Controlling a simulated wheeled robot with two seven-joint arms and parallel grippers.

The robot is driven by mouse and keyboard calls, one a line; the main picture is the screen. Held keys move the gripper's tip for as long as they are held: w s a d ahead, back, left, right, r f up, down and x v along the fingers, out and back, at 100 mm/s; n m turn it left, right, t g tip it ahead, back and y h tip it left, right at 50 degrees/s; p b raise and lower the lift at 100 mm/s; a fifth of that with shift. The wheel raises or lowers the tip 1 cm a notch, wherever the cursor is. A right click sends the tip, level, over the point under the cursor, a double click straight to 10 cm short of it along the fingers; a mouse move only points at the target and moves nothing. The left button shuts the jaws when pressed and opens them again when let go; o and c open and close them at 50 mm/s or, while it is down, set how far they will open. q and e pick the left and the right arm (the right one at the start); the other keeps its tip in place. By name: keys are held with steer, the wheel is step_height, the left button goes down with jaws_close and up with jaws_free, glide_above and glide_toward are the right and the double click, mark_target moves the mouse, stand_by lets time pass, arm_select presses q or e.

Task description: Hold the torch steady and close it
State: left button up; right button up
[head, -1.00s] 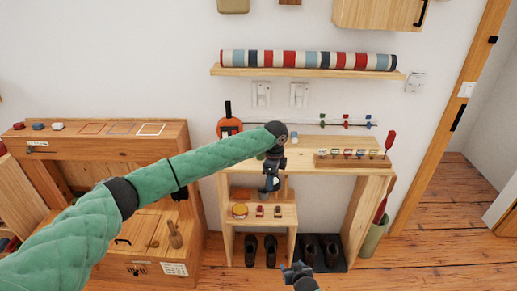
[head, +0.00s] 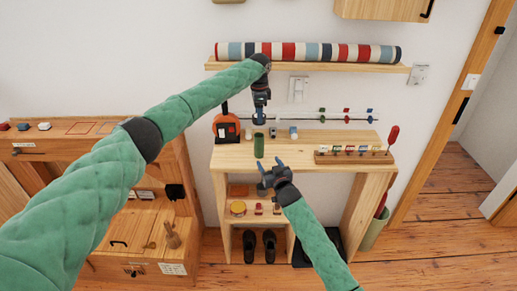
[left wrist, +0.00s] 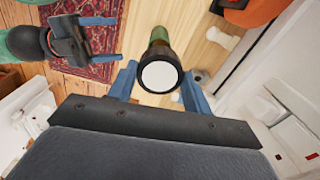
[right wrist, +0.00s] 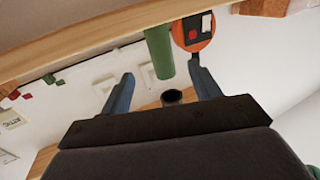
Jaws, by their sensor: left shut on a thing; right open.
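The torch has a green body (head: 259,146) that hangs roughly upright below my left gripper (head: 260,112). In the left wrist view its dark head with a pale round face (left wrist: 159,76) lies between the fingers, and the left gripper is shut on it. My right gripper (head: 266,172) is open, just below and a little right of the torch's lower end. In the right wrist view the green body (right wrist: 159,50) shows beyond the open, empty fingers. A small dark ring (right wrist: 171,96) lies between those fingers in the picture; I cannot tell what it is.
The wooden table (head: 230,157) stands behind the torch. Small items (head: 293,132) sit at its back, an orange device (head: 226,127) at its left, and a rack (head: 350,157) with coloured pieces and a red-handled tool at its right.

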mark_target(261, 150)
steer(key=shift+w, duration=0.15)
steer(key=x, duration=1.1)
steer(key=shift+w+a+f, duration=0.1)
steer(key=shift+w+a, duration=0.05)
steer(key=shift+w, duration=0.2)
steer(key=shift+c, duration=0.2)
jaws_close()
arm_select(q)
steer(key=shift+f, duration=2.45)
steer(key=shift+f, duration=0.15)
steer(key=shift+f, duration=0.75)
steer(key=shift+f, duration=0.55)
